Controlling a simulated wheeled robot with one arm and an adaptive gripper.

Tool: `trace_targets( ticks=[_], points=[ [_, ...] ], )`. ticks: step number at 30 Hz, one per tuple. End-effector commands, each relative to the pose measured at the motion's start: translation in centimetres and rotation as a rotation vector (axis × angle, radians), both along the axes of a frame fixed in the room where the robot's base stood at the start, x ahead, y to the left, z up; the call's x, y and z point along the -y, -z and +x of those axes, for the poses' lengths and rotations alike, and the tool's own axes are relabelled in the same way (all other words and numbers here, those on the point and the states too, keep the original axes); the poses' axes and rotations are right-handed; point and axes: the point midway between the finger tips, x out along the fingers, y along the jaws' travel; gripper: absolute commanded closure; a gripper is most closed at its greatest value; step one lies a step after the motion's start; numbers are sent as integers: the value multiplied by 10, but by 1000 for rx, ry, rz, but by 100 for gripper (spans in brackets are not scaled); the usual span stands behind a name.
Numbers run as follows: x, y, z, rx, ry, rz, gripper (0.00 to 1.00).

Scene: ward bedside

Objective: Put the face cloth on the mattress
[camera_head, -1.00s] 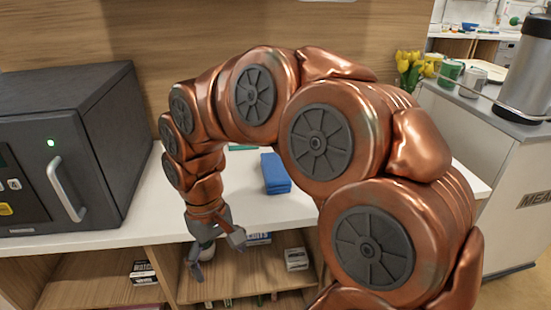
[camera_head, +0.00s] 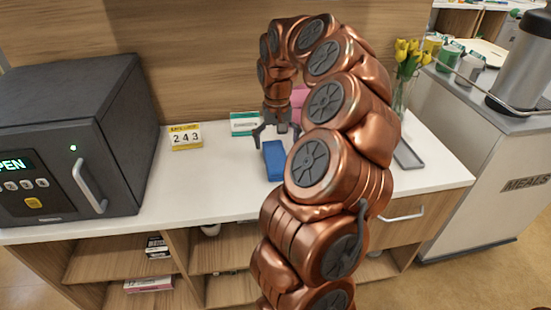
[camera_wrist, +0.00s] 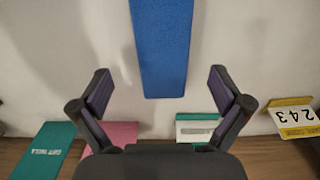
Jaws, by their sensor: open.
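The face cloth appears to be the blue folded block (camera_head: 273,161) lying on the white countertop; it also shows in the wrist view as a long blue strip (camera_wrist: 162,40). My gripper (camera_head: 277,132) is over the counter at the cloth's far end, fingers spread and empty. In the wrist view the gripper (camera_wrist: 161,78) has one finger on each side of the cloth's near end, apart from it. My arm partly covers the cloth's right side in the head view. No mattress is in view.
A dark cabinet with a handle (camera_head: 85,185) stands on the left. A yellow 243 sign (camera_head: 186,137), a teal-and-white box (camera_head: 244,123) and a pink item (camera_head: 299,97) stand by the wooden back panel. A grey tray (camera_head: 408,155) lies right. Counter left of the cloth is clear.

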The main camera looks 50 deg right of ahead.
Motion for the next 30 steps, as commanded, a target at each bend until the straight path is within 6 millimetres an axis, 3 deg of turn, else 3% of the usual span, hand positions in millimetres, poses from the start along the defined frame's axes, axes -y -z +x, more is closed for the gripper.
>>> trace_targets(
  ticks=[8, 15, 23, 30],
  points=[
    [-2, 21, 0, 2, -1, 1, 0],
    [-5, 53, 0, 0, -2, 3, 0],
    [-4, 57, 0, 2, 0, 1, 0],
    [-4, 57, 0, 1, -1, 0, 23]
  ],
)
